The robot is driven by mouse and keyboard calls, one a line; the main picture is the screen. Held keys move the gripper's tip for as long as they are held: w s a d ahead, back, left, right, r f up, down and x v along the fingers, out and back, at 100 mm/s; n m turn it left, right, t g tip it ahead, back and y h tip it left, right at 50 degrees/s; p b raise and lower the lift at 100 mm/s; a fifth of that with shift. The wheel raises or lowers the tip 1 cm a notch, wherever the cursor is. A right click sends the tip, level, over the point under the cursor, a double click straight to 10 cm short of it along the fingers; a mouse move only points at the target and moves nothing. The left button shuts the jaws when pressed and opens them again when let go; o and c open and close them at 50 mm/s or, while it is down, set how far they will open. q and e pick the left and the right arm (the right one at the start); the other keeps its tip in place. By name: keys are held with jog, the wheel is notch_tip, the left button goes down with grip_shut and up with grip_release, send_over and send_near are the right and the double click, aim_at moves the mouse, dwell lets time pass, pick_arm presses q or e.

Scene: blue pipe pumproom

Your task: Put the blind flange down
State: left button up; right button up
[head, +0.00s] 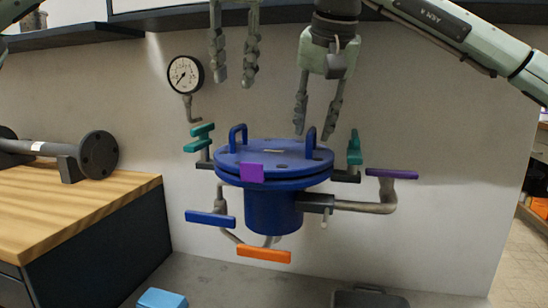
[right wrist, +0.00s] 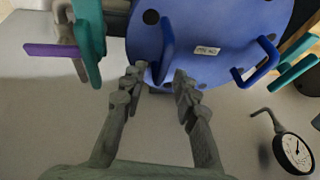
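The blind flange (head: 273,157) is a round blue plate with bolt holes, a small label and two upright loop handles. In the head view it lies flat on top of the blue vessel (head: 273,211). My left gripper (head: 234,80) is open and empty, well above the flange's left handle (head: 238,135). My right gripper (head: 313,130) is open just above the right handle (head: 311,140). In the right wrist view the flange (right wrist: 205,58) shows from above, and the right handle (right wrist: 166,50) is just beyond the gap between my open fingers (right wrist: 160,74). I see no contact.
A pressure gauge (head: 186,75) is on the wall at left. Teal (head: 354,147), purple (head: 391,174), blue (head: 210,218) and orange (head: 264,255) valve levers surround the vessel. A wooden bench (head: 70,205) with a flanged pipe (head: 98,154) stands left.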

jog(key=a+v, duration=0.1)
jog(key=v, duration=0.9)
jog(key=shift+d+r, duration=0.15)
jog(key=shift+d, duration=0.3)
jog(key=shift+s, duration=0.1)
